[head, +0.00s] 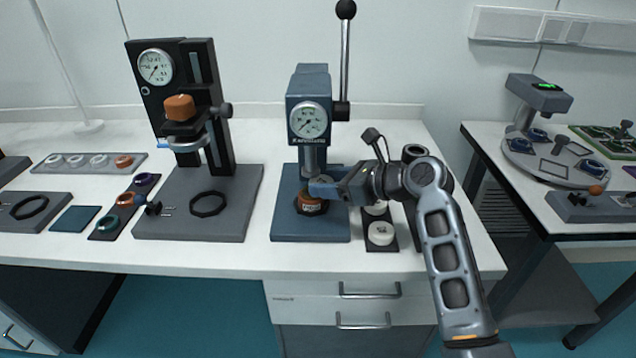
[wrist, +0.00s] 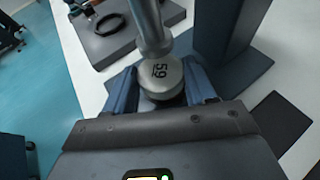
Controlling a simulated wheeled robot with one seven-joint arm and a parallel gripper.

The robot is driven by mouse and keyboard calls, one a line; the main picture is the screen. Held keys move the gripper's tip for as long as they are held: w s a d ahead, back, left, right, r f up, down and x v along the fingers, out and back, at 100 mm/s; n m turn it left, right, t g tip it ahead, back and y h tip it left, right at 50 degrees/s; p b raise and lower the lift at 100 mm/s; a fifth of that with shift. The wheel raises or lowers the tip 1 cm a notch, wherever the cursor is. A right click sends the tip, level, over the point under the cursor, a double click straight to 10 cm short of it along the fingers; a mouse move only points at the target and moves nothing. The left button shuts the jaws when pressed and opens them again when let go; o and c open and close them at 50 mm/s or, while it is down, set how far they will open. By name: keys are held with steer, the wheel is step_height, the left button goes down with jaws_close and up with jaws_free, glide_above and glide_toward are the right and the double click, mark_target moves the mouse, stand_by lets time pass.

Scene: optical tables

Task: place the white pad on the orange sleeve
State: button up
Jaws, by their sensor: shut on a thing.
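My gripper (head: 322,186) is shut on a white pad (wrist: 162,80) marked 59, held level between the two blue fingers in the wrist view. The fingers and pad are under the ram (wrist: 150,28) of the blue press (head: 308,95). In the head view the orange sleeve (head: 311,204) stands on the press base, directly below my fingertips. The held pad is mostly hidden by the fingers there. I cannot tell whether the pad touches the sleeve, which is hidden in the wrist view.
More white pads (head: 380,234) sit on a dark strip (head: 381,247) right of the press, beneath my arm. The press lever (head: 345,60) rises high. White bench (head: 285,260) shows in front.

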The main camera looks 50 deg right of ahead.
mark_target(318, 180)
steer(key=w, duration=0.3)
steer(key=shift+a, duration=0.25)
steer(key=shift+s+f, duration=0.1)
steer(key=shift+f, duration=0.65)
steer(key=o, duration=1.1)
steer(key=shift+f, duration=0.1)
steer(key=v, duration=1.2)
